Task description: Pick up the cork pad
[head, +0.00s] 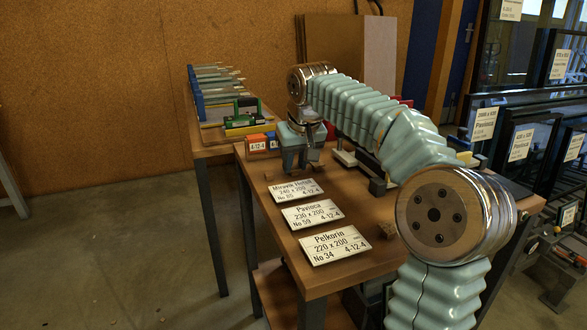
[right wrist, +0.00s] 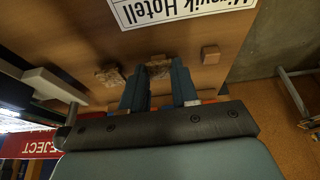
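My right gripper (head: 301,166) points down over the far part of the wooden table. In the right wrist view its two fingers (right wrist: 159,80) are open, with a gap between them. A small speckled brown piece that looks like a cork pad (right wrist: 158,68) shows in that gap near the fingertips; I cannot tell if either finger touches it. A second speckled brown piece (right wrist: 110,75) lies just left of the fingers. A plainer brown block (right wrist: 210,55) lies to their right. In the head view the gripper hides the pad between the fingers. My left gripper is out of view.
Three white labels lie on the table, with the Miravik Hotell label (head: 296,191) nearest the gripper. A brown chunk (head: 388,230) lies near the right of the Pelkorin label (head: 335,245). Orange and blue boxes (head: 262,142) stand behind left. A red REJECT sign (right wrist: 28,143) shows in the wrist view.

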